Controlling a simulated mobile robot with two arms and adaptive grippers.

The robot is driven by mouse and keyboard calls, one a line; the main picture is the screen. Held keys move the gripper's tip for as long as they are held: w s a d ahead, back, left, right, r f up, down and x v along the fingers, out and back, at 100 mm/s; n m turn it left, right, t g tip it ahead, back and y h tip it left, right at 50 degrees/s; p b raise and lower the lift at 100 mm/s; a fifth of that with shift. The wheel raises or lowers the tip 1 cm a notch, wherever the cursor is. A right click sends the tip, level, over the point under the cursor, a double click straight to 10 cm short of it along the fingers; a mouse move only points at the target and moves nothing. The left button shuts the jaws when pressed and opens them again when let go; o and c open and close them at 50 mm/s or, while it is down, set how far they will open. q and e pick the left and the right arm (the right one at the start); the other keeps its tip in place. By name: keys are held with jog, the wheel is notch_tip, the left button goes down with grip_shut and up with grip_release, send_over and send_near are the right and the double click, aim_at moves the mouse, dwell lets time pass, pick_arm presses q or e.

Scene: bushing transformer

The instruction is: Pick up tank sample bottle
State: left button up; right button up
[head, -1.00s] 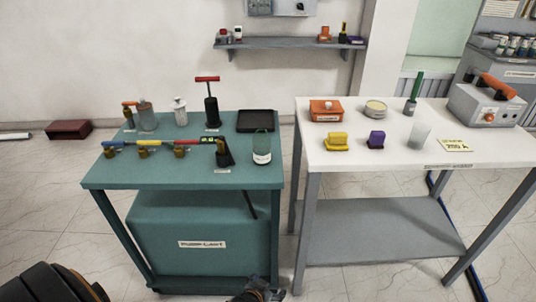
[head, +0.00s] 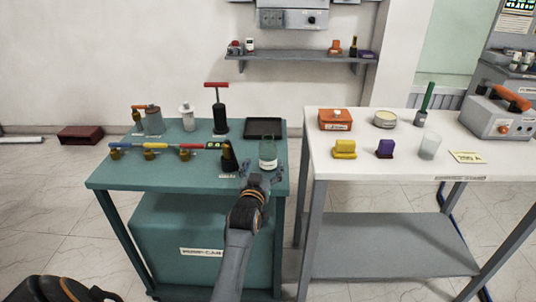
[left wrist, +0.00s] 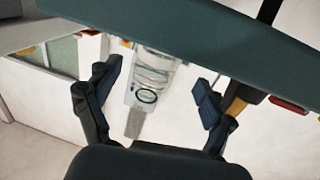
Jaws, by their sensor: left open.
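The tank sample bottle, which I take to be the clear glass bottle with a white label (head: 268,155), stands upright at the front right of the green table (head: 130,177). My left gripper (head: 262,173) is open at the table's front right edge, just in front of the bottle. My right gripper is not in view.
A dark funnel-like piece (head: 228,157) stands just left of the bottle, and a black tray (head: 264,128) lies behind it. A coloured bar with brass valves (head: 150,148) lies further left. A white table (head: 380,165) stands to the right across a narrow gap.

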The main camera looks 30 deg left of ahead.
aim_at(268, 154)
pick_arm(q)
jog(key=x, duration=0.5)
jog(key=shift+w+r, duration=0.1)
jog(key=shift+w, duration=0.35)
jog(key=c, duration=1.3)
jog(key=shift+c, duration=0.2)
jog(key=shift+r+p, duration=0.1)
jog(key=shift+p, duration=0.25)
